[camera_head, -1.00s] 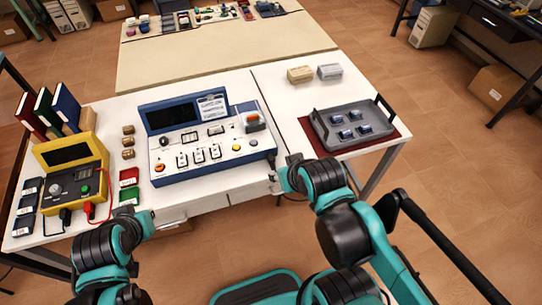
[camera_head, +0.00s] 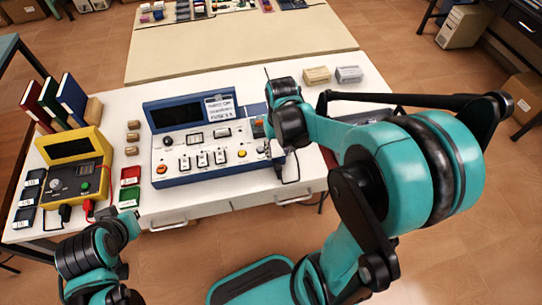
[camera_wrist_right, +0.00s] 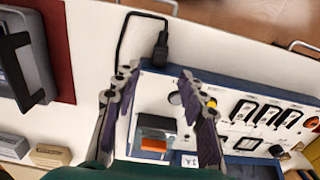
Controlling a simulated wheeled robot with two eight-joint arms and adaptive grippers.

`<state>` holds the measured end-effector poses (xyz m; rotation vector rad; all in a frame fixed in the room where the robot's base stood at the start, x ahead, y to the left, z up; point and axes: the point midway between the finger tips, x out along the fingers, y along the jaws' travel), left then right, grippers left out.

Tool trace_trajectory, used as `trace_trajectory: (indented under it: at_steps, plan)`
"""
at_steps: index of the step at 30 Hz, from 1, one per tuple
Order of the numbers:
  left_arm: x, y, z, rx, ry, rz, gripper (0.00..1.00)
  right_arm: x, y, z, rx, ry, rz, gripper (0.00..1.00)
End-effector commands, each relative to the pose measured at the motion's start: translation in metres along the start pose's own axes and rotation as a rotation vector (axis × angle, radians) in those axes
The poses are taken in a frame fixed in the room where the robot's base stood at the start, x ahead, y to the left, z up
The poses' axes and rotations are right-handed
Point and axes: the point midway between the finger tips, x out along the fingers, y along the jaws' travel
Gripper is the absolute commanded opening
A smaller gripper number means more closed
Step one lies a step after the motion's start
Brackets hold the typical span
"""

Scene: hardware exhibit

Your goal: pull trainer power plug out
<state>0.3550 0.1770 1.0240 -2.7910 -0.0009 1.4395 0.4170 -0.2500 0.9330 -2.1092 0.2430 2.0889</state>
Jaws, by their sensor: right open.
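The trainer (camera_head: 205,140) is a blue and white console with a dark screen, on the white table. In the right wrist view its panel (camera_wrist_right: 235,130) fills the lower right. The black power plug (camera_wrist_right: 160,50) sits at the trainer's edge, with a black cable (camera_wrist_right: 121,45) looping away over the table. In the head view the plug is hard to make out beside my gripper. My right gripper (camera_wrist_right: 157,76) is open and empty above the trainer's edge, its fingertips just short of the plug in that view. My left gripper (camera_head: 128,222) is low at the table's front edge; its jaws are unclear.
A yellow meter (camera_head: 75,172) and books (camera_head: 57,102) stand at the left. Two small boxes (camera_head: 317,75) lie at the back right. A grey tray (camera_wrist_right: 28,60) on a red mat (camera_wrist_right: 58,45) lies on the trainer's plug side, mostly behind my right arm in the head view.

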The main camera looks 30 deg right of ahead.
Motion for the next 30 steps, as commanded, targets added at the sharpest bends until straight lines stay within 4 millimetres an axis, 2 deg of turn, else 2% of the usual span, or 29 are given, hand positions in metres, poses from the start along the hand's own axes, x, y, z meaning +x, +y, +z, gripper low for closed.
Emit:
trace_trajectory:
  at_steps: [5,12,16,21,28,29,30]
  plan:
    - [0.005,0.000,0.004,0.000,0.000,0.000,0.00,0.016,0.002,-0.001,0.006,-0.015,0.001,0.41]
    - [0.021,0.000,0.015,0.000,0.000,0.000,0.00,0.057,0.002,-0.001,0.005,-0.013,0.001,0.41]
    - [0.026,0.000,0.019,0.000,0.000,0.000,0.00,0.073,0.002,0.000,0.005,-0.013,0.001,0.41]
    - [0.029,0.000,0.021,0.000,0.000,0.000,0.00,0.082,0.002,0.000,0.005,-0.012,0.001,0.41]
    - [0.028,0.000,0.020,0.000,0.000,0.000,0.00,0.081,0.002,0.000,0.005,-0.012,0.001,0.41]
    - [0.028,0.000,0.020,0.000,0.000,0.000,0.00,0.081,0.002,0.000,0.005,-0.012,0.001,0.36]
    - [0.028,0.000,0.020,0.000,0.000,0.000,0.00,0.081,0.002,0.000,0.005,-0.012,0.001,0.26]
